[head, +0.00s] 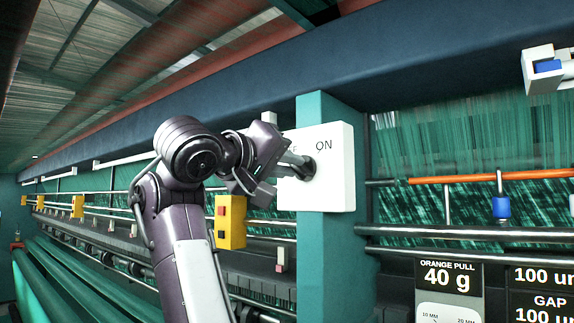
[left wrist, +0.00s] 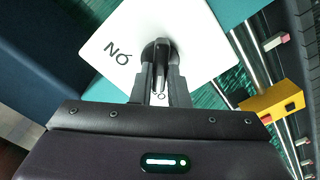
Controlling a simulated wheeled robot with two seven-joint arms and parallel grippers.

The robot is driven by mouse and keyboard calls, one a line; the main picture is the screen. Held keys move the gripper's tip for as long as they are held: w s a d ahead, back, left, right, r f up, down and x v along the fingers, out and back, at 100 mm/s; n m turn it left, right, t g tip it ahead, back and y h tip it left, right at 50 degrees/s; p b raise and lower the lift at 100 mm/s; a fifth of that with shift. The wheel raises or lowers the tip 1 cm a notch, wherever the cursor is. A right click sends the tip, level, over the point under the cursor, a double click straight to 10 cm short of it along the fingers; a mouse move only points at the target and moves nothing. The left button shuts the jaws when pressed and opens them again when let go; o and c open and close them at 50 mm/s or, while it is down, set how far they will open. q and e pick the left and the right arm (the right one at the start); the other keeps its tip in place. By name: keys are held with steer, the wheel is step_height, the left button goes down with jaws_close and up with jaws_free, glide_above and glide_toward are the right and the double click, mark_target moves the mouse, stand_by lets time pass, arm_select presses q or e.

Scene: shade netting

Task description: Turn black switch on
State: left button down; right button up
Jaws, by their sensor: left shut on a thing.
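The black switch (head: 308,168) is a rotary knob on a white box (head: 335,190) fixed to a teal post. "ON" is printed at the upper right of the knob, and the end of another label shows at the upper left, partly hidden by my gripper. My left gripper (head: 285,172) reaches in from the left and is shut on the knob. In the left wrist view the knob (left wrist: 157,52) sits between the two fingers (left wrist: 158,80), and the box appears turned over, with "ON" at the left.
A yellow box with red and dark buttons (head: 230,222) hangs left of the post. Metal rails, an orange bar (head: 490,177) and a blue clip (head: 501,207) lie to the right. Signs, one reading "ORANGE PULL 40 g" (head: 447,273), stand at the lower right. A dark beam runs overhead.

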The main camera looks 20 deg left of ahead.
arm_select(q)
steer(key=shift+f+m+b, duration=0.2)
steer(key=shift+m+b, duration=0.3)
steer(key=shift+b, duration=0.45)
steer(key=m+b, duration=0.4)
steer(key=b, duration=0.1)
steer(key=m+b, duration=0.2)
steer(key=shift+m, duration=0.4)
steer(key=m+b, duration=0.2)
steer(key=m, duration=0.2)
steer(key=shift+d+r+m, duration=0.1)
steer(key=shift+m, duration=0.2)
steer(key=shift+r+m+b, duration=0.1)
steer(key=shift+m+b, duration=0.55)
steer(key=shift+m, duration=2.05)
